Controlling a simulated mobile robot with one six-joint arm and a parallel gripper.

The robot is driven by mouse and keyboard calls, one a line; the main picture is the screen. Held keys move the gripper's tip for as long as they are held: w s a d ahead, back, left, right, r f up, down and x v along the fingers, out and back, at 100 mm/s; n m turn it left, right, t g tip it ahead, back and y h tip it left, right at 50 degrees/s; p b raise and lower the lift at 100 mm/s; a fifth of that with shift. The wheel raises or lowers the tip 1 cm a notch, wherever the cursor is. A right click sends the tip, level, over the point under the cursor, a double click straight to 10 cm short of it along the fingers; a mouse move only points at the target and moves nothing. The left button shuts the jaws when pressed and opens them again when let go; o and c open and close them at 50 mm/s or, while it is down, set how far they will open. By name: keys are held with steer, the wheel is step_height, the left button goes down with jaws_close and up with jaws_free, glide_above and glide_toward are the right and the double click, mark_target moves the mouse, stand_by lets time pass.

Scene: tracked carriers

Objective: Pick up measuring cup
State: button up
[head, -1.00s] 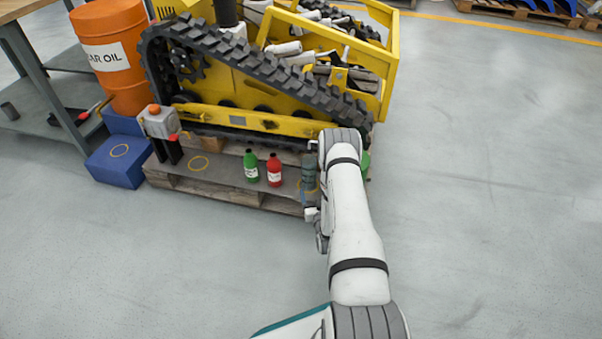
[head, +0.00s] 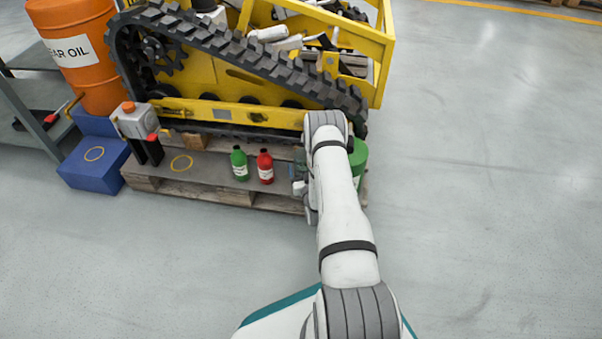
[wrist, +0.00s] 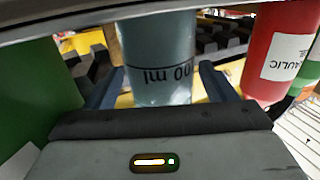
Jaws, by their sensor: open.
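The measuring cup (wrist: 158,60) is a clear bluish-grey vessel with dark "00 ml" print, seen at the centre of the wrist view. My gripper (wrist: 162,84) is open, with one dark finger on each side of the cup. I cannot tell whether either finger touches it. In the head view my gripper (head: 299,181) is at the pallet's right part, and my arm hides most of the cup.
A red bottle (head: 265,167) and a green bottle (head: 239,164) stand left of my gripper on the pallet (head: 210,180). A larger green container (head: 358,162) stands close on the right. The yellow tracked carrier (head: 240,80) rises behind. Floor to the right is clear.

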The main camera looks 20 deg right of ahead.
steer(key=shift+x, duration=0.9)
steer(key=shift+a, duration=0.1)
steer(key=c, duration=1.3)
steer(key=shift+r, duration=0.15)
